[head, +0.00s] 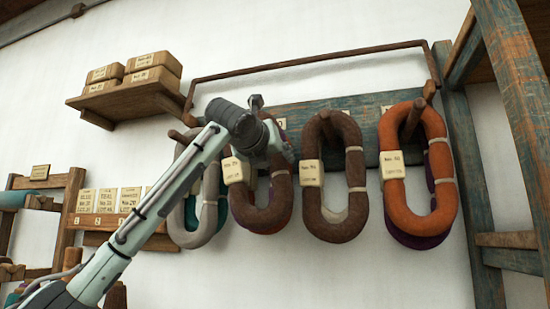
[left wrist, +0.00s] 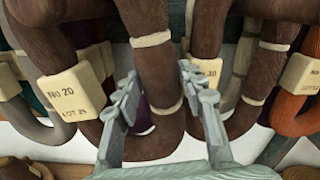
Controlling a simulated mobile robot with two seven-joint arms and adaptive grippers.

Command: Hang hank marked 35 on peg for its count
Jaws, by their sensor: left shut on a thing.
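My left gripper (head: 270,150) is at the upper right of the second hank from the left, a brown hank (head: 262,212) hanging on the peg board (head: 355,108). In the left wrist view its fingers (left wrist: 158,88) are shut on the right limb of a brown hank (left wrist: 155,62). A tag (left wrist: 76,92) reading No 20 sits on what looks like this hank's left limb. Another brown hank (head: 335,220) and an orange hank (head: 420,215) hang to the right, a grey hank (head: 190,235) to the left. I cannot make out a tag reading 35. My right gripper is not in view.
A wooden bar (head: 310,63) runs above the pegs. A shelf (head: 125,100) with several blocks is at the upper left. A blue wooden post (head: 465,190) stands close right of the orange hank. Purple yarn (head: 415,240) shows behind the orange hank.

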